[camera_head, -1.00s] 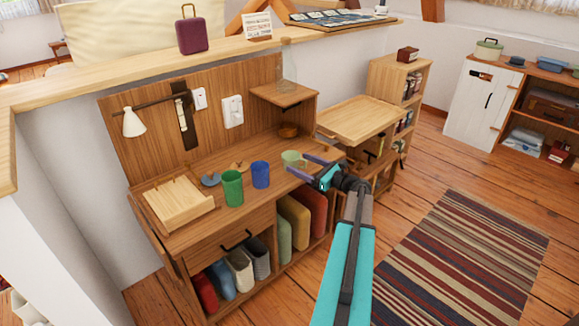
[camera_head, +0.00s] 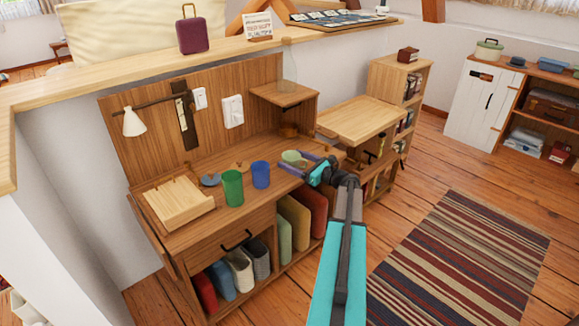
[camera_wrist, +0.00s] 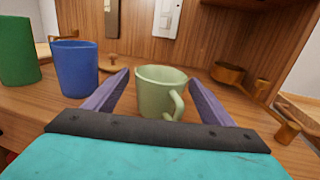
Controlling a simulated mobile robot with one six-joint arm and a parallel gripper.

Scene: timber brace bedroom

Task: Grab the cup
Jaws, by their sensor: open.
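A pale green cup (camera_wrist: 158,92) with a handle stands upright on the wooden desk, between the open fingers of my gripper (camera_wrist: 158,98) in the wrist view. Its handle points toward the camera and right. In the head view the pale green cup (camera_head: 293,157) is partly hidden by my gripper (camera_head: 304,168). The fingers lie either side of the cup, with gaps visible. A blue cup (camera_head: 260,174) and a green cup (camera_head: 232,188) stand to the left; they also show in the wrist view as the blue cup (camera_wrist: 75,70) and the green cup (camera_wrist: 18,50).
A wooden desk organizer (camera_head: 177,204) sits at the desk's left. A small shelf (camera_head: 283,95) stands above the desk's back right. A brown wooden holder (camera_wrist: 228,73) is right of the pale cup. A striped rug (camera_head: 460,262) lies on the floor at right.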

